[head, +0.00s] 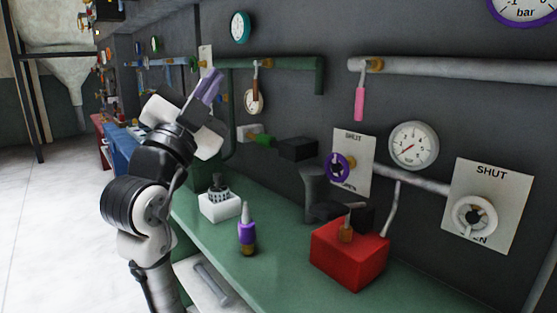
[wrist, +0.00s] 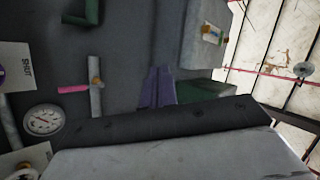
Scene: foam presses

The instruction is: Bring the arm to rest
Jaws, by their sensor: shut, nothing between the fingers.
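My arm rises at the left of the head view, bent at the elbow. My gripper (head: 208,86) is at its upper end, with purple fingers pointing up and to the right. In the wrist view the purple fingers (wrist: 157,87) lie together, with nothing between them. The gripper is held in the air in front of the dark wall, above the green bench (head: 285,262) and apart from the things on it. Whether it is near the green pipe behind it is hard to tell.
On the bench stand a red box (head: 350,255), a purple bottle-like item (head: 247,234) and a white block (head: 219,207). The wall carries a pipe with a pink lever (head: 360,103), a white gauge (head: 413,146) and valve plates. Open floor (head: 50,220) lies at left.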

